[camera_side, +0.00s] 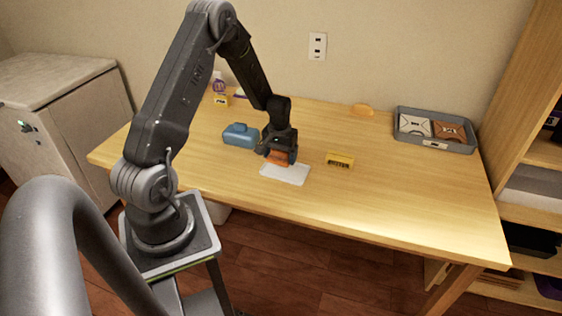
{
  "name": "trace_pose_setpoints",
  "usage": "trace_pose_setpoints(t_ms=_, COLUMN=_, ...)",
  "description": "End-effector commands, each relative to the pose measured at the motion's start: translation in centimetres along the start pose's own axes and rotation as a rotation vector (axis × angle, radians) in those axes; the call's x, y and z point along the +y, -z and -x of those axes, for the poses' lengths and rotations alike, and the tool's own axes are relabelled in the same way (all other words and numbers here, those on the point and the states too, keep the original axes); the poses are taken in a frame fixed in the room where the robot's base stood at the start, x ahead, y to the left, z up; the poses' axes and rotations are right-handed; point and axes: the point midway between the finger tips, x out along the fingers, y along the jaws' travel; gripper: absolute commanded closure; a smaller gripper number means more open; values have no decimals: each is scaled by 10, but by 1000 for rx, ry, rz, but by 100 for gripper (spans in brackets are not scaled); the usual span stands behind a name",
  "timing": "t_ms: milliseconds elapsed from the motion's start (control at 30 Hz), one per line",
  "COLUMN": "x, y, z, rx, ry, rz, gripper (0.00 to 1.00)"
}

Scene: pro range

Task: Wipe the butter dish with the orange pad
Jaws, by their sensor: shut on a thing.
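A blue box-like piece with a small knob (240,135) sits on the table just left of my gripper; it looks like the butter dish or its lid, I cannot tell which. A flat white rectangular piece (288,175) lies in front of it, below my gripper. My gripper (279,157) points down and is shut on the orange pad (279,158), whose lower part shows under the fingers. The pad is over the far edge of the white piece; I cannot tell whether it touches it. The fingers partly hide the pad.
A yellow block with dark marks (340,160) lies to the right. A grey tray (435,147) with two packets stands at the back right. An orange-yellow rounded piece (362,109) and a small bottle (218,84) are at the back. The table's right front is clear.

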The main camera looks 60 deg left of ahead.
Motion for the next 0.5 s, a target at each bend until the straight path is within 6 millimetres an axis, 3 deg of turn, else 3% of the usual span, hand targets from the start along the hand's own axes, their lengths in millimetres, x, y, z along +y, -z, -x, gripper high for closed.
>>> trace_pose_setpoints(t_ms=500, x=0, y=0, z=43, rx=1, ry=0, rz=0, gripper=40)
